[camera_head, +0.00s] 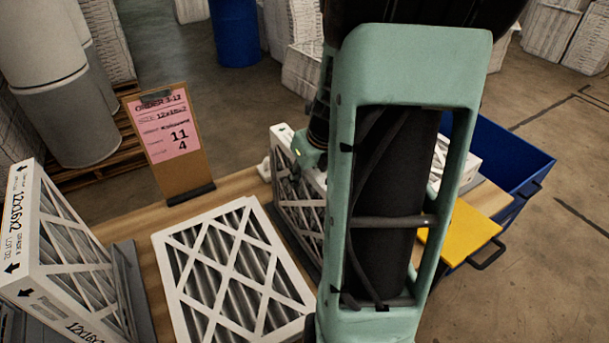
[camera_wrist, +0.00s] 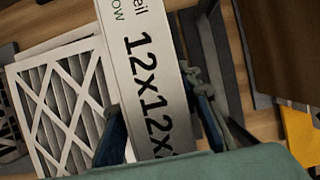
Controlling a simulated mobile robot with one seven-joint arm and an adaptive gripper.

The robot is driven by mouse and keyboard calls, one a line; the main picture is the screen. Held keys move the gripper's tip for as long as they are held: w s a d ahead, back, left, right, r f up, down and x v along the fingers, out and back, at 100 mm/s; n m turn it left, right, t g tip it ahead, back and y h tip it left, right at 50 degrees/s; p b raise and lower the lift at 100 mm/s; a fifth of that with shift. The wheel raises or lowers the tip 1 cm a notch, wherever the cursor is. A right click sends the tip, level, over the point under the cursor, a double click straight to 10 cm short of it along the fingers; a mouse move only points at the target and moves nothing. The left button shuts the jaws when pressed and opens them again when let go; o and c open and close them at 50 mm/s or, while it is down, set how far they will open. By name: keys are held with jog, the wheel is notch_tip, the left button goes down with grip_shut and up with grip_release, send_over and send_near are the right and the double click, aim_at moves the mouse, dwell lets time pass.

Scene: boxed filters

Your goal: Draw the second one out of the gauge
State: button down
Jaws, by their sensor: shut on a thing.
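My gripper (camera_wrist: 153,105) is shut on the printed narrow edge of a white-framed filter (camera_wrist: 135,60), with one finger on each side. The edge reads 12x12x, the rest cut off. In the head view this filter (camera_head: 298,205) appears to stand upright at mid-table, partly hidden by my arm, which also hides my fingers. Dark grey strips (camera_wrist: 228,75) run beside the filter in the wrist view; they may be the gauge, but I cannot tell whether the filter is inside it. A pleated filter (camera_head: 232,275) lies flat on the table, also in the wrist view (camera_wrist: 62,110).
A filter marked 12x16x2 (camera_head: 75,265) stands upright at the left. A clipboard with a pink order sheet (camera_head: 168,135) stands at the table's back edge. At the right are a yellow panel (camera_head: 465,230) and a blue bin (camera_head: 515,155) with a white item inside.

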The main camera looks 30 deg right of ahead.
jog(key=shift+r+p, duration=2.1)
jog(key=shift+r, duration=1.4)
jog(key=shift+r, duration=4.05)
notch_tip(320, 180, up, 8)
